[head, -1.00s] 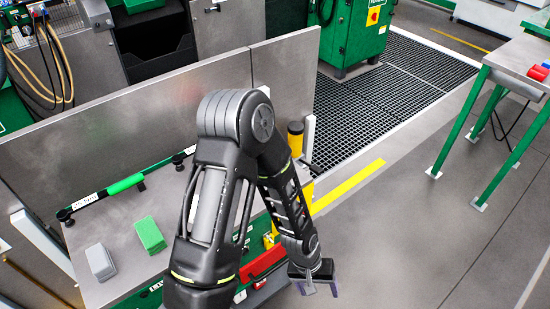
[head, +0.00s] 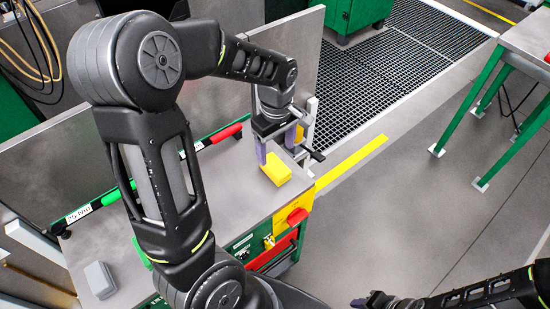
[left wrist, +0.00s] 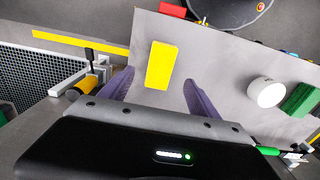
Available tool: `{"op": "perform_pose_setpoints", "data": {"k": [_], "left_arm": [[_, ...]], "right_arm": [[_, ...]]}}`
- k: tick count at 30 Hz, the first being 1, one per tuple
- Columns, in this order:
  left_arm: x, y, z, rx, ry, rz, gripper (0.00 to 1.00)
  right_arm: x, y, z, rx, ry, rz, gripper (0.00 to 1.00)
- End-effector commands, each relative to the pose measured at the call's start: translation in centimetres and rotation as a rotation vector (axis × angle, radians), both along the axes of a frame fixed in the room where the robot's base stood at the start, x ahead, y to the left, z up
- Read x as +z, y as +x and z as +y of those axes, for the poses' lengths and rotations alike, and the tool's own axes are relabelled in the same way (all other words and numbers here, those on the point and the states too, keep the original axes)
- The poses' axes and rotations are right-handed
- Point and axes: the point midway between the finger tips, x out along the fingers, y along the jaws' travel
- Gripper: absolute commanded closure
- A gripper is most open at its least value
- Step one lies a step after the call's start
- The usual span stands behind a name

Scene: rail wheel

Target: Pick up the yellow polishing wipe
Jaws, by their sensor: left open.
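The yellow polishing wipe (head: 276,169) lies flat on the right part of the grey bench top. It also shows as a yellow block in the left wrist view (left wrist: 159,65). My left gripper (head: 276,148) is open and points down just behind the wipe, with nothing between its purple fingers. In the left wrist view the wipe lies ahead of the fingers, nearer the left one, apart from both. My right gripper (head: 364,302) shows only partly at the bottom edge, away from the bench; its jaws are too unclear to read.
A grey block (head: 99,279) and a mostly hidden green block lie on the bench's left part. A white round object (left wrist: 266,92) stands on the bench. A torque wrench (head: 95,204) lies along the back, before an upright metal panel (head: 45,165).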

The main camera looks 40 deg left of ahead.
Motion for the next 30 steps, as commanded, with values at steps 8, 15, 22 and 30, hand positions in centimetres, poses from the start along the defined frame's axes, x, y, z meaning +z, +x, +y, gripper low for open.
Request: {"op": "perform_pose_setpoints", "data": {"k": [8, 15, 22, 30], "left_arm": [[-0.6, 0.0, 0.0, -0.002, 0.000, 0.003, 0.29], [-2.7, 0.0, 0.0, -0.002, -0.001, 0.000, 0.29], [-2.7, 0.0, 0.0, -0.002, -0.001, -0.001, 0.29], [-5.0, -0.1, 0.2, -0.001, -0.001, 0.007, 0.29]], "right_arm": [[0.1, 0.0, 0.0, 0.000, 0.000, 0.000, 0.64], [0.2, 0.0, 0.0, 0.000, 0.000, 0.000, 0.64], [0.2, 0.0, 0.0, 0.000, 0.000, 0.000, 0.64], [1.1, -0.1, 0.0, -0.001, -0.003, 0.003, 0.64]]}}
